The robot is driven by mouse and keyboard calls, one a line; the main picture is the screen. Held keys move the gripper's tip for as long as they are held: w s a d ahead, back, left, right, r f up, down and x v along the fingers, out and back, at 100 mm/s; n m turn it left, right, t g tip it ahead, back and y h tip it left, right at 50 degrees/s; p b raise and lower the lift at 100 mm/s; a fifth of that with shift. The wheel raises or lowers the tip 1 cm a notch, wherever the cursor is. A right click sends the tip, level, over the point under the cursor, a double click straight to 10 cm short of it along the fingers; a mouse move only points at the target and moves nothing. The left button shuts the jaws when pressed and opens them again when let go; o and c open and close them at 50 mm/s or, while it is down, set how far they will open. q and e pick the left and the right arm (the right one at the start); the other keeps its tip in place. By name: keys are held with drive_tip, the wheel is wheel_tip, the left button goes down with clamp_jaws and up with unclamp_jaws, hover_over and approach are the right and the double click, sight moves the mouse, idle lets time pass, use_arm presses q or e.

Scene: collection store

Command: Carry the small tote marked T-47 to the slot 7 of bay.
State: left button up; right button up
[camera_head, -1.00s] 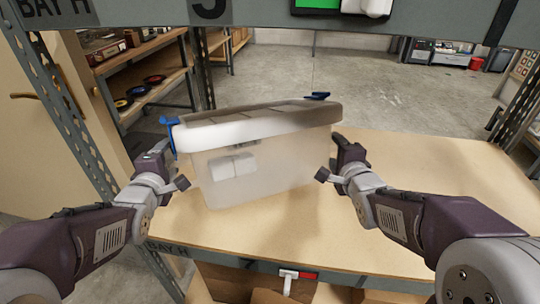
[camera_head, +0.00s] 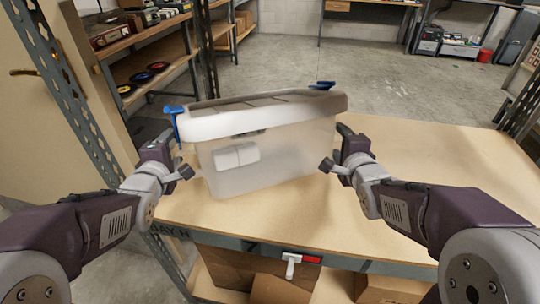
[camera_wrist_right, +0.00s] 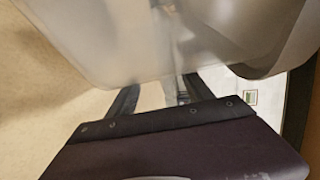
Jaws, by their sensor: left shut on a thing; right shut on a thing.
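A translucent tote (camera_head: 290,160) with a pale lid and blue latches is in the middle of the head view, slightly tilted. White items show blurred through its front wall. No T-47 mark is readable. My left gripper (camera_head: 170,153) is shut on its left end and my right gripper (camera_head: 345,147) on its right end. The tote is over the wooden shelf board (camera_head: 440,185); I cannot tell whether its base touches. In the right wrist view, the tote wall (camera_wrist_right: 130,35) fills the top, above my right gripper's dark fingers (camera_wrist_right: 160,97).
The board's front edge reads BAY H and carries a red and white tag (camera_head: 292,262). Cardboard boxes (camera_head: 285,288) sit below it. A perforated metal upright (camera_head: 75,110) stands at left, with a stocked rack (camera_head: 150,60) behind. The board right of the tote is bare.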

use_arm(q)
drive_tip(key=shift+a+r, duration=0.25)
drive_tip(key=shift+r, duration=0.1)
use_arm(e)
drive_tip(key=shift+d+r, duration=0.1)
drive_tip(key=shift+d, duration=0.1)
use_arm(q)
drive_tip(key=o, duration=0.6)
drive_tip(key=shift+a, duration=0.1)
drive_tip(key=shift+f, duration=0.1)
use_arm(e)
drive_tip(key=o, duration=0.5)
drive_tip(key=shift+d, duration=0.1)
use_arm(q)
drive_tip(key=shift+o, duration=0.4)
use_arm(e)
drive_tip(key=shift+o, duration=0.2)
use_arm(q)
drive_tip(key=shift+c, duration=1.4)
use_arm(e)
drive_tip(key=shift+r, duration=0.1)
